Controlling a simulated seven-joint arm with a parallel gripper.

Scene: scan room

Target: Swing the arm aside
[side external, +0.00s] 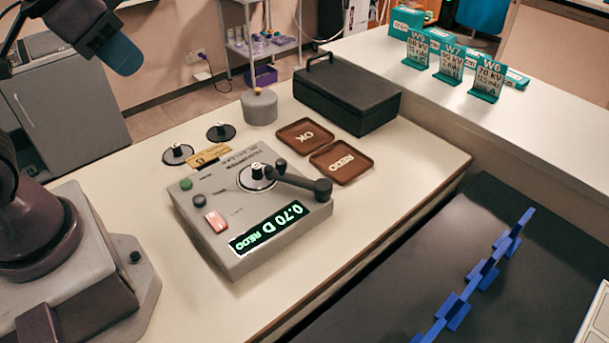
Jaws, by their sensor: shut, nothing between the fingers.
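The densitometer (214,233), a grey box with a lit display reading "0.70 D REDO", sits mid-table in the side view. Its dark arm (300,182) lies across the top from near the round black-and-white dial (257,177) to a thick black knob at the right edge. What lies under the arm is partly hidden. My gripper (119,54) appears to be the dark, blue-tipped end at the upper left. It looks shut and empty, well clear of the densitometer and its arm.
Brown OK (304,134) and REDO (341,162) trays lie behind, near a black case (347,94). A grey cylinder (259,107) and two black discs stand at the back.

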